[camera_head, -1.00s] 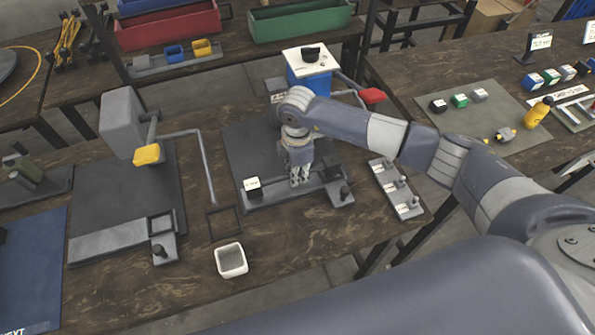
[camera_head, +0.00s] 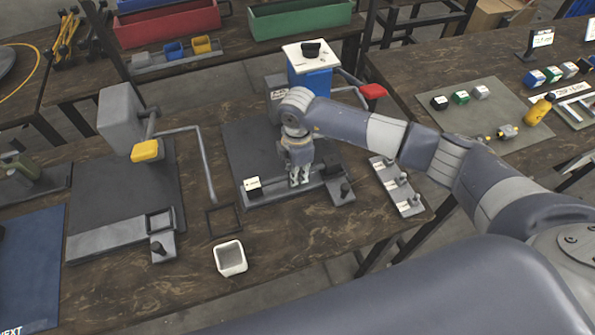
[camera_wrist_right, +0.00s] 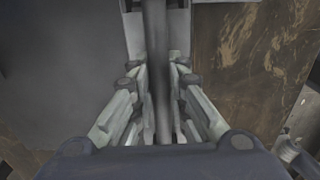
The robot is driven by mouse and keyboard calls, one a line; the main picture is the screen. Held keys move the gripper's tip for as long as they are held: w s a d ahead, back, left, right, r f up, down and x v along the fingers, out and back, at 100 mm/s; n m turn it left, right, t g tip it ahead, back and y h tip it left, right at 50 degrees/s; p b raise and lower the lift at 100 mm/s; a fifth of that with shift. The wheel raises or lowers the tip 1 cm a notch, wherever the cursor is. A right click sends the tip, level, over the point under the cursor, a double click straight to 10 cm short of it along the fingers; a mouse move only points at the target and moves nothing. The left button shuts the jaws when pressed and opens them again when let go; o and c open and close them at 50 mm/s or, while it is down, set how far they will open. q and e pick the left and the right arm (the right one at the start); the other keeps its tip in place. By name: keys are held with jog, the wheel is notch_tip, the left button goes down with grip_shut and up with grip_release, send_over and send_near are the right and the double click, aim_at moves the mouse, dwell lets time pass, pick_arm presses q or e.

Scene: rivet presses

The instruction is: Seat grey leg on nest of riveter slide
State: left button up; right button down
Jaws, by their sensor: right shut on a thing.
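My right gripper (camera_head: 299,180) points down over the slide (camera_head: 275,194) of the blue, white-topped riveter (camera_head: 312,80). In the right wrist view my gripper (camera_wrist_right: 160,82) is shut on a long grey bar (camera_wrist_right: 156,35), which appears to be the grey leg. The leg runs between the fingers, over the slide area. The fingers and arm hide the nest, so I cannot tell whether the leg touches it. A block with a white top and black side (camera_head: 253,184) is at the slide's left end. My left gripper is out of view.
A white bin (camera_head: 230,258) is at the table's front. A rack with pegs (camera_head: 397,188) lies to the right. The riveter's red handle (camera_head: 373,91) sticks out behind my arm.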

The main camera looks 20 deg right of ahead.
jog(key=c, duration=1.5)
grip_release()
notch_tip(320, 180, up, 12)
